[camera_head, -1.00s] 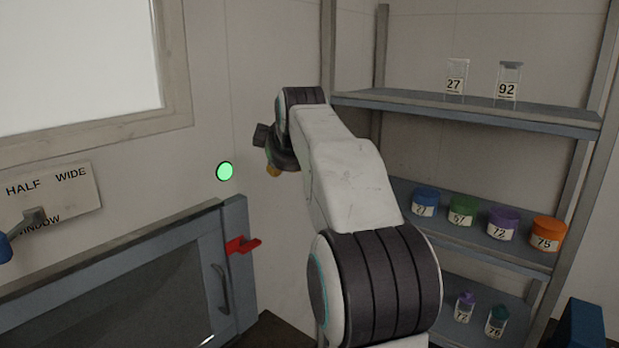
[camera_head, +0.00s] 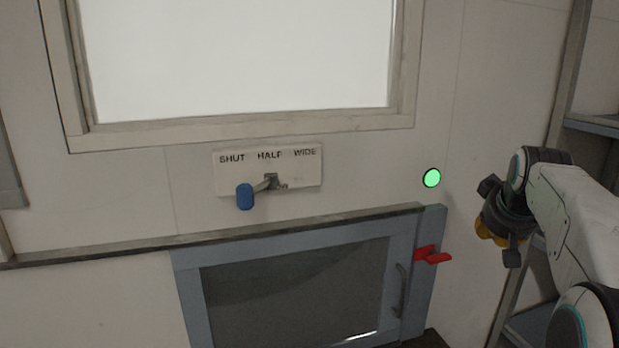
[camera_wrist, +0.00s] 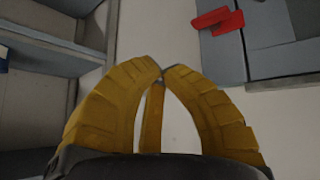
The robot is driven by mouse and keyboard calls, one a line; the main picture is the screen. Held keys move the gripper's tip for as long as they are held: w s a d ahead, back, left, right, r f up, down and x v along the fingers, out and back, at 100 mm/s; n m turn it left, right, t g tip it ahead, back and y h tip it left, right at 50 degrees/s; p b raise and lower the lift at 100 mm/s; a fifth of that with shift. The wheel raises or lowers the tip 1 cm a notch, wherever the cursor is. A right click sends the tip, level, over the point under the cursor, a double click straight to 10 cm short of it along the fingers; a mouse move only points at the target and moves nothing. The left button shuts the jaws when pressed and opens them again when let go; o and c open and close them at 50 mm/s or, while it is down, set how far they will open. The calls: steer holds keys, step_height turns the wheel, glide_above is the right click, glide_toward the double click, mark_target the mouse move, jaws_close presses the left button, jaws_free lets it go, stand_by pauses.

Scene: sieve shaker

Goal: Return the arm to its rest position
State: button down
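My arm reaches in from the right edge of the head view, and my gripper (camera_head: 487,232) shows there as a small yellow part under the dark wrist. In the wrist view, the yellow fingers of my gripper (camera_wrist: 160,76) curve together and meet at their tips. Nothing shows between them. In the head view, the gripper hangs in front of the wall, to the right of the red latch (camera_head: 431,256) and apart from it. The red latch also shows at the top of the wrist view (camera_wrist: 218,21).
A blue-grey framed door (camera_head: 188,290) with a dark pane and a handle is at lower centre. Above it are a window lever with a blue knob (camera_head: 245,196), a SHUT/HALF/WIDE plate (camera_head: 235,178) and a green light (camera_head: 432,178). A shelf rack (camera_head: 594,125) stands at the right.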

steer(key=s+a+f+m+g+y, duration=0.1)
steer(key=s+a+f+m+g, duration=0.3)
steer(key=s+f, duration=0.75)
steer(key=s+a+f+n+y+b, duration=0.1)
steer(key=s+a+f+n, duration=0.1)
steer(key=s+a, duration=0.5)
steer(key=s+a+f+n+t+y, duration=0.1)
steer(key=s+a+f+n, duration=0.2)
steer(key=s+a, duration=0.4)
steer(key=shift+s+a+f+b, duration=0.25)
steer(key=shift+s+b, duration=0.15)
steer(key=shift+s, duration=2.05)
